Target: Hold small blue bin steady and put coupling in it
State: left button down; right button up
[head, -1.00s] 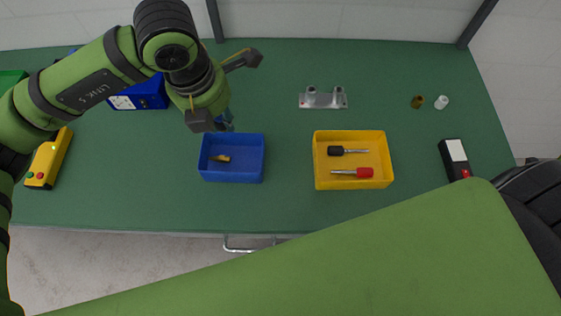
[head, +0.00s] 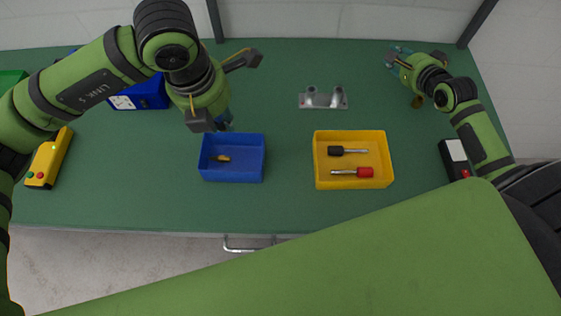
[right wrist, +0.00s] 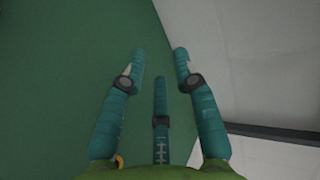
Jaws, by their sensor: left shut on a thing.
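The small blue bin (head: 232,174) stands on the green table left of centre, with a small brass-coloured piece (head: 222,158) inside. My left gripper (head: 224,124) is at the bin's back wall, shut on it; its fingers are partly hidden by the wrist. My right gripper (head: 396,56) is above the table's far right part, beyond that cylinder. In the right wrist view its teal fingers (right wrist: 158,65) are spread with nothing between them.
A yellow bin (head: 353,184) with two screwdrivers stands right of the blue bin. A metal bracket (head: 323,99) lies behind it. A black-and-white device (head: 455,154) lies at right, partly under my right arm. A yellow device (head: 48,160) lies at left. Table between the bins is clear.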

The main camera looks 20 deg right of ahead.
aim_at(229, 173)
jog(key=s+a+y, duration=0.1)
jog(key=a+y, duration=0.1)
jog(key=a, duration=0.4)
jog(key=s+a+g+y, duration=0.1)
jog(key=a+y, duration=0.1)
jog(key=a, duration=0.5)
jog(key=s+a+f+g+y, duration=0.1)
jog(key=s+a+y, duration=0.1)
jog(key=a, duration=0.5)
jog(key=shift+a+y, duration=0.2)
jog(key=shift+y, duration=0.3)
jog(key=s+a+g+y, duration=0.1)
jog(key=s+a, duration=0.1)
jog(key=s+a+m+g+y, duration=0.1)
jog(key=s+a, duration=0.1)
jog(key=a, duration=0.1)
jog(key=s+a+f, duration=0.1)
jog(key=s+a, duration=0.1)
jog(key=a, duration=0.1)
jog(key=shift+g+y, duration=0.4)
jog(key=s+a+r+m+g+y, duration=0.2)
jog(key=s+a+m+g+y, duration=0.15)
jog(key=s+a, duration=0.55)
jog(key=shift+n, duration=0.45)
jog(key=x, duration=1.2)
jog(key=shift+d+f, duration=0.1)
jog(key=shift+f, duration=0.05)
grip_shut()
